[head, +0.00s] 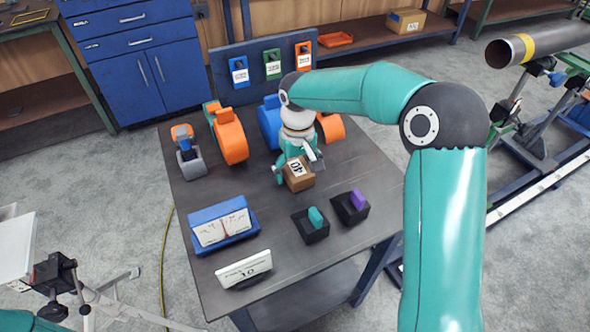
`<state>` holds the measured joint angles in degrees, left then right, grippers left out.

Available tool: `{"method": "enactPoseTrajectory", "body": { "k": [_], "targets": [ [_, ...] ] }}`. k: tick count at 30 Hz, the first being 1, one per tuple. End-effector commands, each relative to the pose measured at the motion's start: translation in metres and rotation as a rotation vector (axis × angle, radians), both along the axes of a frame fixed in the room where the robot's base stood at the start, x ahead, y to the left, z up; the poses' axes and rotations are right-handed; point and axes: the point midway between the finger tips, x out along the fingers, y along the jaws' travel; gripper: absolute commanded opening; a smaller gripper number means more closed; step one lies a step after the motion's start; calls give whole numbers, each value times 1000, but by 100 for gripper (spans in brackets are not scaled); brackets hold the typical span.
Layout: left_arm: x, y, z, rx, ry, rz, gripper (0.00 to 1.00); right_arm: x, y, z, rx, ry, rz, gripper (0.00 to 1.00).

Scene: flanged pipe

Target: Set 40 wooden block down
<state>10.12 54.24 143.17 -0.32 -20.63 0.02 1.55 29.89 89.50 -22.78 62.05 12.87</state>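The wooden block marked 40 (299,175) is a small brown cube with a white label, at the middle of the dark table (190,245). My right gripper (298,168) reaches down over it from above, with a teal finger on either side of the block. It appears shut on the block. I cannot tell whether the block's underside touches the tabletop or hangs slightly above it.
Two black holders with a teal piece (315,218) and a purple piece (358,199) stand in front right of the block. A blue card holder (222,229) and a white sign (243,268) are front left. Bare tabletop lies left of the block.

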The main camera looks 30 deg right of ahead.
Motion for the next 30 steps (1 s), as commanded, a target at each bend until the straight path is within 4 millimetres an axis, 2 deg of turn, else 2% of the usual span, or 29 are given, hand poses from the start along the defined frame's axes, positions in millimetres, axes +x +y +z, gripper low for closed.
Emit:
{"method": "enactPoseTrajectory", "body": {
  "k": [6, 11, 14, 24, 30],
  "targets": [
    [0, 0, 1, 0, 0, 0, 40, 0, 0, 2, 0, 0, 1, 87],
    [0, 0, 3, 0, 0, 0, 40, 1, 0, 13, 0, -4, 1, 87],
    [0, 0, 4, 0, 0, 0, 40, 1, 1, 28, 0, -4, 1, 87],
    [0, 0, 12, 0, 0, 0, 40, 1, 1, 96, 1, -5, 1, 87],
    [0, 0, 15, 0, 0, 0, 40, 1, 1, 118, 0, -2, 2, 87]
  ]
}}
